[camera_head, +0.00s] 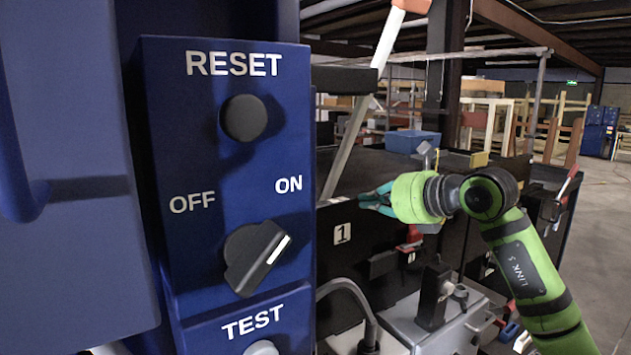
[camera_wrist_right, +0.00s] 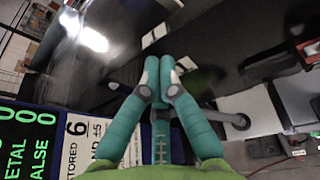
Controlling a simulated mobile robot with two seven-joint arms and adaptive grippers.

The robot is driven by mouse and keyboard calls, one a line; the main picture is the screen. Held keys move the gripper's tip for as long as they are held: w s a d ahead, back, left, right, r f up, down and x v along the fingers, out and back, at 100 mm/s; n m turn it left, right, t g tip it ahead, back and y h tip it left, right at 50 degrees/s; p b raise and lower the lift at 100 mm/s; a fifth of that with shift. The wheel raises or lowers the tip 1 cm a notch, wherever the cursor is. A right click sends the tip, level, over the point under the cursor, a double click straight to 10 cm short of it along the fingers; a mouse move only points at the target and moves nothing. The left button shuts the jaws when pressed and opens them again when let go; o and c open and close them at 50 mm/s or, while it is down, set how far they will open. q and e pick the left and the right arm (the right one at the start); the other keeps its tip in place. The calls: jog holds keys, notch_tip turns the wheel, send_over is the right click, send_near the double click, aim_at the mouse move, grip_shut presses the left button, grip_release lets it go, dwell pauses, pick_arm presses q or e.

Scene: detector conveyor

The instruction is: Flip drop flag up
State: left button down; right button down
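A slanted arm, white with an orange top end (camera_head: 390,38), rises behind the blue panel at the top of the head view. It may be the drop flag, but I cannot be sure. A dark block (camera_head: 343,80) crosses it lower down, and a grey bar slants on below. My right gripper (camera_head: 368,200) is below and apart from the white arm, beside the dark conveyor side wall, pointing left. In the wrist view its teal fingers (camera_wrist_right: 160,66) are together with nothing visible between them. My left gripper is out of view.
A blue control panel (camera_head: 180,258) with a reset button (camera_head: 243,118) and an off/on knob (camera_head: 257,257) fills the left. The knob's white mark points toward ON. A label "1" (camera_head: 342,233) is near the right gripper. A blue bin (camera_head: 412,141) stands behind.

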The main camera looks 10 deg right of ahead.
jog(key=r, duration=0.1)
jog(key=d+r+h, duration=0.1)
jog(key=r, duration=0.1)
jog(key=shift+s+d+r+t, duration=0.15)
jog(key=shift+d+r+t, duration=0.1)
jog(key=shift+t, duration=0.15)
jog(key=p, duration=0.5)
send_near(334, 186)
jog(key=x, duration=0.4)
jog(key=shift+a+r, duration=0.2)
jog(key=shift+a, duration=0.05)
jog(key=shift+w+a+f+p, duration=0.1)
jog(key=shift+w+f+p, duration=0.25)
jog(key=shift+w, duration=0.15)
